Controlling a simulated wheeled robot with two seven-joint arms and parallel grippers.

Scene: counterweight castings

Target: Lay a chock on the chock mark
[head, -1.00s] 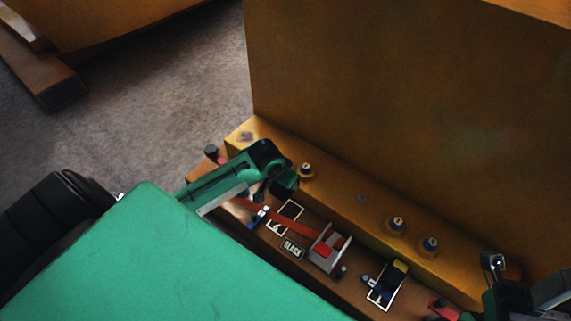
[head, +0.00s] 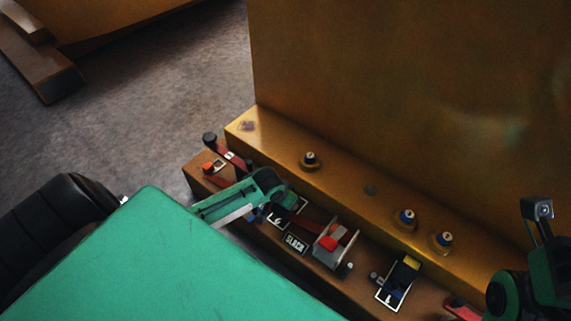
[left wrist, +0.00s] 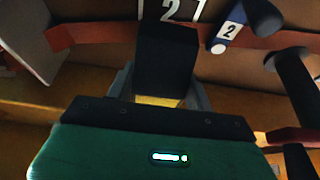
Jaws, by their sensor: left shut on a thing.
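My left gripper (left wrist: 158,95) is shut on a black chock (left wrist: 165,60) with a yellow part showing between the fingers in the left wrist view. A white-outlined chock mark (left wrist: 172,9) with a 2 shows just past the chock, which hides part of it. I cannot tell whether the chock touches the surface. In the head view the left gripper (head: 277,193) is at this mark (head: 289,216), and the held chock is mostly hidden. Another chock, black, yellow and blue (head: 403,272), lies on a second outlined mark at the right. My right arm shows at the right edge, its fingertips unseen.
A red strap (head: 312,222) runs along the brown ledge to a grey ratchet with a red part (head: 333,247). A SLACK plate (head: 295,243) lies beside it. Numbered knobs (head: 406,218) stand on the yellow step. A tall yellow casting (head: 400,110) rises behind.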

